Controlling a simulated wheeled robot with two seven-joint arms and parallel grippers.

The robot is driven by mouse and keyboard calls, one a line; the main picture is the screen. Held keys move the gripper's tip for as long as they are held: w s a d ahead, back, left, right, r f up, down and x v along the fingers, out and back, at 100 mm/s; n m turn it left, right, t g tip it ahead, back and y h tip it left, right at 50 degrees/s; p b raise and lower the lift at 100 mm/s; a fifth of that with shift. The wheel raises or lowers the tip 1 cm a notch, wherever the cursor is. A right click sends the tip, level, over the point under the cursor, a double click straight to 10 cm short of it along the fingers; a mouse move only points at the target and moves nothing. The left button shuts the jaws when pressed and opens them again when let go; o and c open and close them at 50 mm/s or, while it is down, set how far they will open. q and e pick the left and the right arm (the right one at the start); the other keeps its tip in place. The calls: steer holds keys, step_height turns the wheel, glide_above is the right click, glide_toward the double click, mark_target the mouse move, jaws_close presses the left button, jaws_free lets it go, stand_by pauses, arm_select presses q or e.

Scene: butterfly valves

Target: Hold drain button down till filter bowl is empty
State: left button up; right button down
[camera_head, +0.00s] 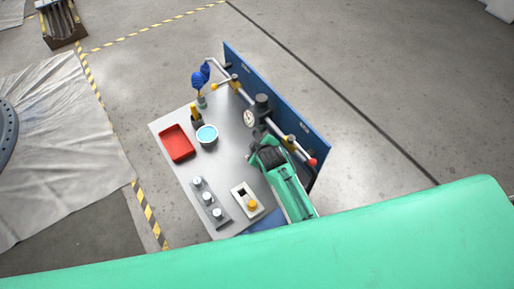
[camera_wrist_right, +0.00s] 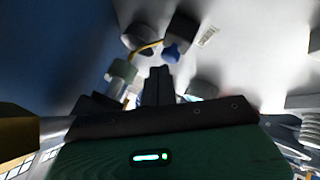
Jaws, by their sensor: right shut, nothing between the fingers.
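My right gripper (camera_head: 255,138), on a green arm, is at the pipe assembly in front of the blue panel, just below the gauge in the head view. In the right wrist view its dark fingers (camera_wrist_right: 158,85) are together with nothing between them. A dark round-capped unit (camera_head: 262,101), which looks like the filter, sits on the pipe beside the gauge (camera_head: 249,118). I cannot make out its bowl, the liquid level or the drain button; the gripper and dim wrist picture leave contact unclear. My left gripper is not in view.
The grey table (camera_head: 228,165) carries a red tray (camera_head: 177,143), a cup with blue contents (camera_head: 207,134), a rail with several knobs (camera_head: 208,200) and a yellow-button box (camera_head: 247,201). The blue panel (camera_head: 290,100) stands behind the pipe. A red knob (camera_head: 312,162) is at the pipe's end.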

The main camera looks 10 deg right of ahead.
steer(key=shift+f, duration=0.65)
stand_by(2.0)
stand_by(1.9)
steer(key=shift+r+p, duration=0.8)
steer(key=shift+r, duration=0.25)
step_height(320, 180, up, 5)
steer(key=shift+f, duration=0.1)
stand_by(0.6)
